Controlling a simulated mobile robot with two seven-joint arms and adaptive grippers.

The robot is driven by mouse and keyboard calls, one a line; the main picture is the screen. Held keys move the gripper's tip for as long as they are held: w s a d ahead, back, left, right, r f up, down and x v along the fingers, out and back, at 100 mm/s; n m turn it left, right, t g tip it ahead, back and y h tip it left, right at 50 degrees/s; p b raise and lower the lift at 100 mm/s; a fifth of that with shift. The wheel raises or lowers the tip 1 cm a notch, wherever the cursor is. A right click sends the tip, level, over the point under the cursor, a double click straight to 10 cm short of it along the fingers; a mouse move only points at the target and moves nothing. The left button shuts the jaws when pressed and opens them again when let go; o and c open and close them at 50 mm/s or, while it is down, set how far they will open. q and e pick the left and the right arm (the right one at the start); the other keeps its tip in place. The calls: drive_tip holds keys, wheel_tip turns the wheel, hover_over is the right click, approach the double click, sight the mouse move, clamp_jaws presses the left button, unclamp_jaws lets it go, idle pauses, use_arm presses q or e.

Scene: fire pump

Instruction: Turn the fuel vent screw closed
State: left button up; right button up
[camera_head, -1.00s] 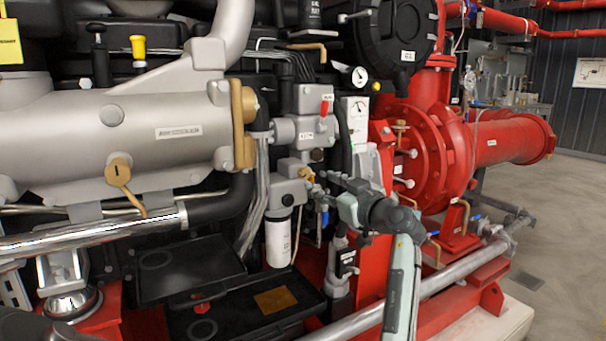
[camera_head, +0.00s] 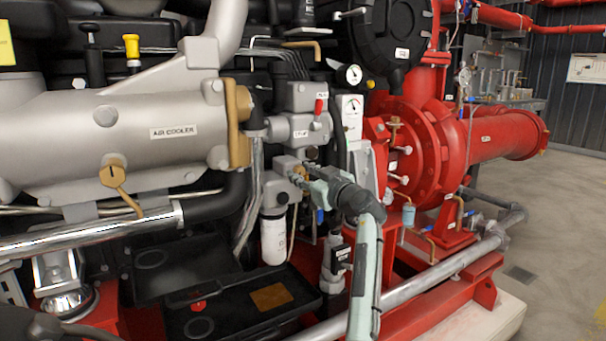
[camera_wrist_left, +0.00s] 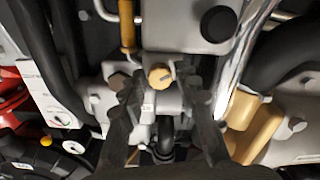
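A small round brass screw with a slot, which looks like the fuel vent screw (camera_wrist_left: 160,76), faces the left wrist camera on a grey housing. In the head view the brass screw (camera_head: 299,173) is partly hidden by my gripper, above and right of the white filter canister (camera_head: 274,238). My left gripper (camera_head: 305,174) is at the screw. In the wrist view its two dark fingers (camera_wrist_left: 162,92) are apart, one on each side of the screw, with gaps visible. I cannot tell how deep the fingertips reach. My right gripper is not in view.
A gauge panel (camera_head: 353,112) and red pump casing (camera_head: 408,150) stand to the right. The silver air cooler (camera_head: 150,128) fills the left. Open floor shows at far right.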

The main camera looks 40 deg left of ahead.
use_arm(q)
clamp_jaws()
